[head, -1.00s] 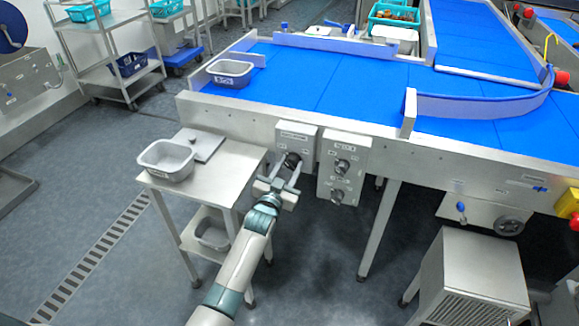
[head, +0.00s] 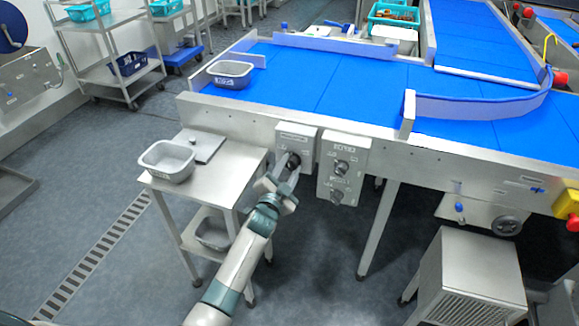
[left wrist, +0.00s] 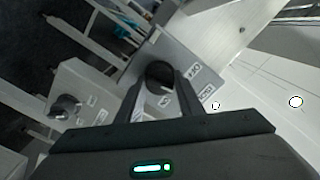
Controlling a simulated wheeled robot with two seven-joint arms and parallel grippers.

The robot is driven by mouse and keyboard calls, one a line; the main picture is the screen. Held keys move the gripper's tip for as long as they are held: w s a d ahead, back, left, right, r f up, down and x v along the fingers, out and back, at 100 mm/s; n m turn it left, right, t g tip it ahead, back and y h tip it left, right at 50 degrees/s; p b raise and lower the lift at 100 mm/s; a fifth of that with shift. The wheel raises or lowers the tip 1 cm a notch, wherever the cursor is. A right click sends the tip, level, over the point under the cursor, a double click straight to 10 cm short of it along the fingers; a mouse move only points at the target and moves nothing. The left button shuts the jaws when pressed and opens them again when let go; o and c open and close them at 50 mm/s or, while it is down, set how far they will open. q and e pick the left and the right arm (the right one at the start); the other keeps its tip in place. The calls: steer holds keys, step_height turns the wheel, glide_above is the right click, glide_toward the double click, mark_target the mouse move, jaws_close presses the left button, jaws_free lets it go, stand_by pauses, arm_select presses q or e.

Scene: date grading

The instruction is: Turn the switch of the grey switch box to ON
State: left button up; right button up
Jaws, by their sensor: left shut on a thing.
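The grey switch box (head: 308,136) with a single black knob switch (head: 293,161) is fixed to the front side of the conveyor. My left gripper (head: 290,172) is shut on this switch, reaching up from the lower left. In the left wrist view the round dark switch (left wrist: 160,75) sits between the two fingertips, with small labels on the box (left wrist: 185,62) beside it. The fingers hide part of the switch, and I cannot read its setting. My right gripper is not in view.
A second grey box (head: 353,158) with two knobs is mounted just right of the switch box. A steel side table (head: 213,178) with a grey tub (head: 166,163) stands left of my arm. The blue conveyor belt (head: 330,85) runs behind the boxes.

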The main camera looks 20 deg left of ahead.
arm_select(q)
steer(key=shift+m, duration=1)
steer(key=m, duration=0.2)
steer(key=shift+f+m, duration=0.1)
steer(key=shift+m, duration=0.2)
steer(key=m, duration=0.2)
steer(key=shift+m, duration=1.2)
steer(key=shift+m+b, duration=0.3)
steer(key=shift+m, duration=0.8)
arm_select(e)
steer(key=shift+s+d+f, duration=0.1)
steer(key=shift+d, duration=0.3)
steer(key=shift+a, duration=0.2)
